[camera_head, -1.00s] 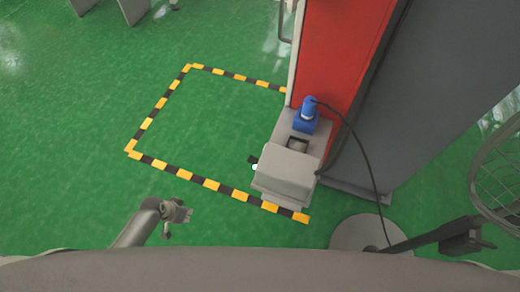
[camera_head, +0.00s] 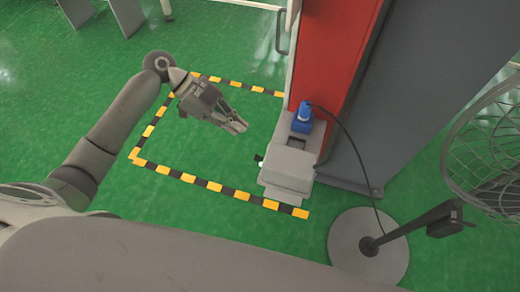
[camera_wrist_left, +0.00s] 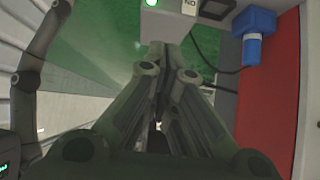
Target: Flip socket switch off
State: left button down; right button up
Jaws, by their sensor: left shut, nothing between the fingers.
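The grey socket box (camera_head: 288,168) is fixed low on the red column's side. A blue plug (camera_head: 302,120) with a black cable is in its upper part. A small dark switch (camera_head: 258,158) with a pale light beside it juts from the box's left side. My left gripper (camera_head: 238,126) is shut and empty, in the picture up and left of the switch, apart from it. In the left wrist view, the shut fingers (camera_wrist_left: 165,50) point toward the box (camera_wrist_left: 165,18). A lit green light (camera_wrist_left: 151,3) and the blue plug (camera_wrist_left: 253,35) show there. My right gripper is out of view.
The red column (camera_head: 335,60) and a grey panel (camera_head: 420,80) stand behind the box. A round-based stand (camera_head: 345,245) and a wire cage (camera_head: 490,160) are at the right. Yellow-black tape (camera_head: 200,182) marks open green floor at the left.

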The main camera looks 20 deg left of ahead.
pick_arm(q)
jog(key=shift+f, duration=0.1)
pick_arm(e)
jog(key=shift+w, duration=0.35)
pick_arm(q)
jog(key=p, duration=0.3)
send_over(256, 158)
jog(key=d, duration=0.2)
notch_tip(256, 158, down, 6)
jog(key=shift+f, duration=0.1)
jog(key=f, duration=0.1)
jog(key=a+f+p, duration=0.1)
jog(key=shift+a+f, duration=0.15)
jog(key=shift+f, duration=0.25)
jog(key=shift+a+f, duration=0.35)
jog(key=shift+f, duration=0.25)
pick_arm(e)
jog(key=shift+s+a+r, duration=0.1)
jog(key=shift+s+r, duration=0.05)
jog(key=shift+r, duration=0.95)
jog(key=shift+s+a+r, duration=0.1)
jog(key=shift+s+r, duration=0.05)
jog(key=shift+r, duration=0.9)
